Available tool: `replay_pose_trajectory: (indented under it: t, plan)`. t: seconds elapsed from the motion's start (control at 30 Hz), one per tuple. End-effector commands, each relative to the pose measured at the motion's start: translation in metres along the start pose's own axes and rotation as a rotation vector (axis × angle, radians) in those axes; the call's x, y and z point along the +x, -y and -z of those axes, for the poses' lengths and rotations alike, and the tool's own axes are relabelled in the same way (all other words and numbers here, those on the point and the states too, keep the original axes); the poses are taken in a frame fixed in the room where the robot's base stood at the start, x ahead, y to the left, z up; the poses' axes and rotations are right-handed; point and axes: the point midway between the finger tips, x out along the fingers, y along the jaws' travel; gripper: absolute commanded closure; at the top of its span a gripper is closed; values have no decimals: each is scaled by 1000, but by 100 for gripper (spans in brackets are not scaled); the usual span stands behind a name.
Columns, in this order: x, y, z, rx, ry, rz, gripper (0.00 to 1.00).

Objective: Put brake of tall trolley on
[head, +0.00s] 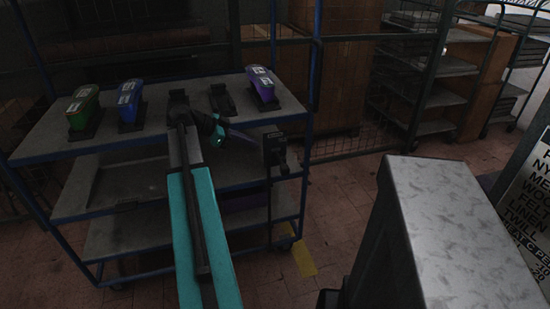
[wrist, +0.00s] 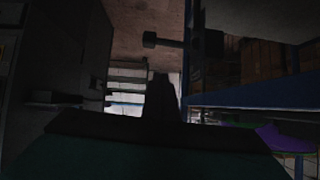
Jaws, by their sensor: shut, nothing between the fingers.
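The tall trolley (head: 140,133) has a blue frame and several grey shelves. A black box with a lever (head: 275,152) is at its right end, just below the top shelf; I take this to be the brake. In the wrist view, a dark lever with a knob (wrist: 150,40) sticks out left from a dark block beside the trolley's blue edge (wrist: 240,100). My gripper (wrist: 160,82) is shut and empty, with the knob apart from and above its tip in the picture. In the head view, my arm reaches over the top shelf, its wrist left of the box. The lever's setting is unclear.
Green (head: 83,108), blue (head: 130,103) and purple (head: 262,86) shoe-like pieces stand on the top shelf, near an empty black stand (head: 222,98). A grey metal-topped cabinet (head: 460,230) is at right. Tiled floor (head: 345,210) lies open between it and the trolley.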

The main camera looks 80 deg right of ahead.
Motion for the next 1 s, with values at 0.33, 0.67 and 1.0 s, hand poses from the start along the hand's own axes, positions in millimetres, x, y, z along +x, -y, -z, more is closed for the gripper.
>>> replay_pose_trajectory:
  t: [0.33, 0.67, 1.0]
  plan:
    - [2, 0, 0, 0, 1, 0, 100]
    - [28, -1, 1, 0, 1, -2, 100]
    - [76, 0, 1, 1, 1, -2, 100]
